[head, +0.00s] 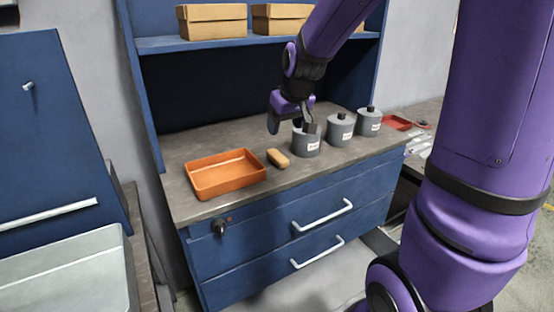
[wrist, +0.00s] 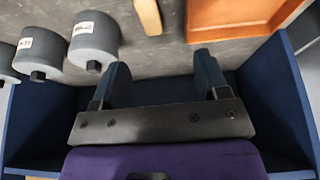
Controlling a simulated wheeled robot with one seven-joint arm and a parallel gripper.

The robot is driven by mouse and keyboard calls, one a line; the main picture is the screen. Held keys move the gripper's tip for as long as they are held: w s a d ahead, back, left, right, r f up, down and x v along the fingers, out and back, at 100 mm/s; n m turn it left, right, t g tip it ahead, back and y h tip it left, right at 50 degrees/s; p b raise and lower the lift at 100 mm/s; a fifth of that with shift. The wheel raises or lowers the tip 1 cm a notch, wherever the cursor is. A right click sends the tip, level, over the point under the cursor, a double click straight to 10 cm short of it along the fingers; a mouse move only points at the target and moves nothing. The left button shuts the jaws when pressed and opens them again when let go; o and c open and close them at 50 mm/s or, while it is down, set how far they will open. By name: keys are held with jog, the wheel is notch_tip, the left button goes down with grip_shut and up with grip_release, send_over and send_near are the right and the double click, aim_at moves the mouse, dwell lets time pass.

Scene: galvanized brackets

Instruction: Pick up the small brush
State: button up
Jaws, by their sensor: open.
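The small brush (head: 278,158) lies on the grey worktop between the orange tray and the nearest grey canister. It shows a tan, wood-coloured block; no bristles can be made out. In the wrist view the brush (wrist: 148,16) is at the top edge, partly cut off, beyond the fingertips. My gripper (head: 291,127) is above the worktop, behind the brush and beside the nearest canister. In the wrist view its two fingers (wrist: 160,72) are apart with nothing between them.
An orange tray (head: 195,184) stands left of the brush. Several grey labelled canisters, the nearest (head: 306,147) close to my gripper, stand to the right. A blue shelf (head: 160,44) with cardboard boxes (head: 212,32) hangs above. A red tray (head: 396,122) lies farther right.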

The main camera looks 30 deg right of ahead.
send_near(278, 155)
jog(key=shift+x, duration=5.25)
jog(key=c, duration=1)
